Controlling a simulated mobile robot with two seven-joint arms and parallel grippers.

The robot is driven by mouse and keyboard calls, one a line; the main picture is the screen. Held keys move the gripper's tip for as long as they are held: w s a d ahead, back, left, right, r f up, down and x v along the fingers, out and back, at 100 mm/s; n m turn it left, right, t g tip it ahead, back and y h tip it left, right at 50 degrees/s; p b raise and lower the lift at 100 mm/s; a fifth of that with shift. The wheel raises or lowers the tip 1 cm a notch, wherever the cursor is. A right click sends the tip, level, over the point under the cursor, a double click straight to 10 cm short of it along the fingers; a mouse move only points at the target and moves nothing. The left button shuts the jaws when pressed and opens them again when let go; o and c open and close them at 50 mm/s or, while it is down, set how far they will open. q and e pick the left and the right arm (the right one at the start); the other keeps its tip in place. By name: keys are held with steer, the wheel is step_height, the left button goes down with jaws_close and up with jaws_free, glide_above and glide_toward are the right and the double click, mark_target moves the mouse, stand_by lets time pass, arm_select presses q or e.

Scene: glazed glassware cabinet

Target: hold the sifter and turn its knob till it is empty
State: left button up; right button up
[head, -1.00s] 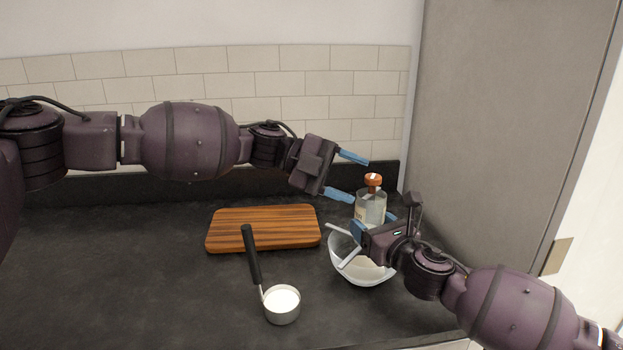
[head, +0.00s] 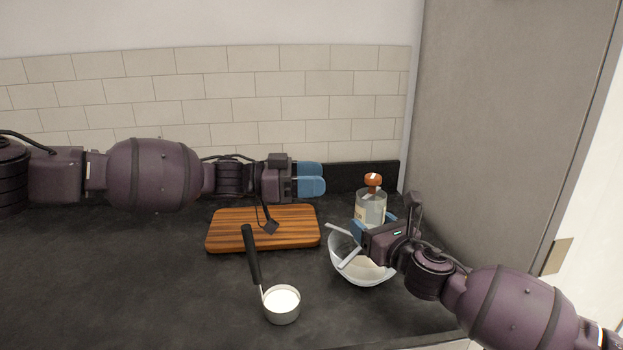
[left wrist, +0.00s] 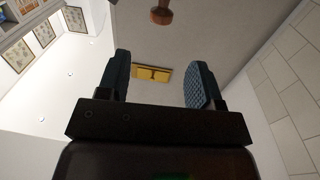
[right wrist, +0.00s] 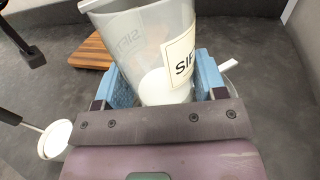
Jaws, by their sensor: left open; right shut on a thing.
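The sifter (head: 371,207) is a clear container with a brown knob (head: 373,180) on top, upright over the glass bowl (head: 362,273). My right gripper (head: 374,226) is shut on its sides. In the right wrist view, the sifter (right wrist: 150,42) carries a label and white powder shows low inside it. My left gripper (head: 322,180) is open and empty, left of the knob at about its height in the head view. In the left wrist view, the knob (left wrist: 161,15) is beyond the open fingers at the top. The sifter's underside is hidden.
A striped wooden board (head: 225,232) lies left of the bowl. A metal cup with a black handle (head: 282,305) holds white stuff at the front. Pale bars (head: 350,258) show at the bowl. A tall grey panel (head: 500,130) stands on the right. The left counter is clear.

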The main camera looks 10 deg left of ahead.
arm_select(q)
steer(key=shift+w, duration=0.1)
stand_by(0.3)
steer(key=w+d+r+n+t+y, duration=0.4)
steer(key=w+r+n+t+y, duration=0.3)
steer(key=w, duration=0.3)
steer(key=m+g+y, duration=0.3)
steer(key=g+y, duration=0.4)
steer(key=g, duration=0.2)
glide_toward(373, 176)
steer(key=x, duration=0.9)
steer(key=shift+f, duration=0.15)
steer(key=shift+c, duration=0.4)
steer(key=c, duration=0.8)
steer(key=shift+c, duration=0.2)
